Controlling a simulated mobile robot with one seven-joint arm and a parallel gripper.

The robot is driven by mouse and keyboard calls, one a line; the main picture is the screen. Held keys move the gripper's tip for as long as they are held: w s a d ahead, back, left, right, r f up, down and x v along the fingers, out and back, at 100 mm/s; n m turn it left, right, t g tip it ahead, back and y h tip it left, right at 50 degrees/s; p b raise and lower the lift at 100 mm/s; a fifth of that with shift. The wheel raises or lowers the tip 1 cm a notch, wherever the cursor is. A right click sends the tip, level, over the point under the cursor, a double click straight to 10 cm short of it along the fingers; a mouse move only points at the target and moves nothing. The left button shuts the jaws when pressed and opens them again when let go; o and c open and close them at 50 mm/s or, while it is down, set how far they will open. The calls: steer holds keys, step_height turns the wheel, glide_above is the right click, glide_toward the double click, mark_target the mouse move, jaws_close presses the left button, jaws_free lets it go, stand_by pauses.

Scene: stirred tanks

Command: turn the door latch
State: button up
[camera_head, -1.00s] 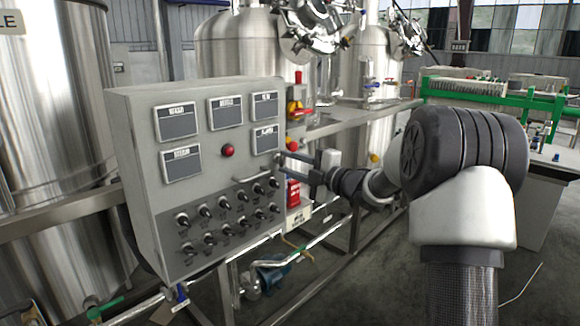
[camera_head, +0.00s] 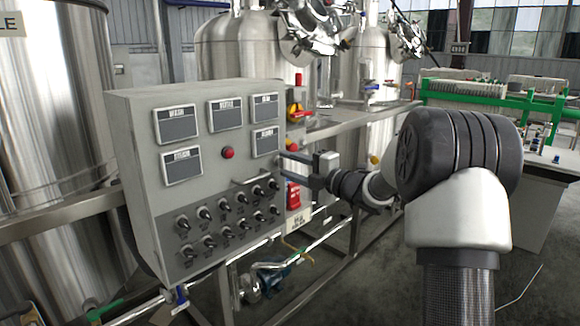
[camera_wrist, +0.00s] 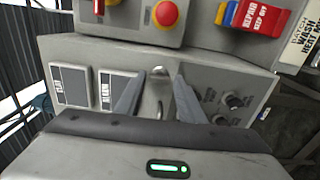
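The grey control cabinet (camera_head: 125,190) has its front door facing me. A small silver latch (camera_wrist: 158,73) sits near the door's edge in the wrist view, with a curved metal handle (camera_wrist: 161,104) close by. The handle also shows in the head view (camera_head: 252,180). My gripper (camera_head: 283,164) is at the cabinet's right edge. In the wrist view my gripper (camera_wrist: 157,88) has its two fingers apart, one on each side of the latch and handle line, with nothing visibly clamped. Whether the fingertips touch the door cannot be told. The latch is not clear in the head view.
The door carries dark display plates (camera_head: 176,123), a red button (camera_head: 227,152) and several black knobs (camera_head: 205,212). A red stop button (camera_wrist: 165,13) and a red padlock-like block (camera_wrist: 262,17) are beside the cabinet. Steel pipes and a rail (camera_head: 345,122) run behind.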

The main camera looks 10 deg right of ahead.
steer(key=shift+o, duration=0.9)
steer(key=p+v, duration=0.2)
steer(key=v, duration=1.5)
steer(key=shift+s+d, duration=0.15)
steer(key=shift+r, duration=0.1)
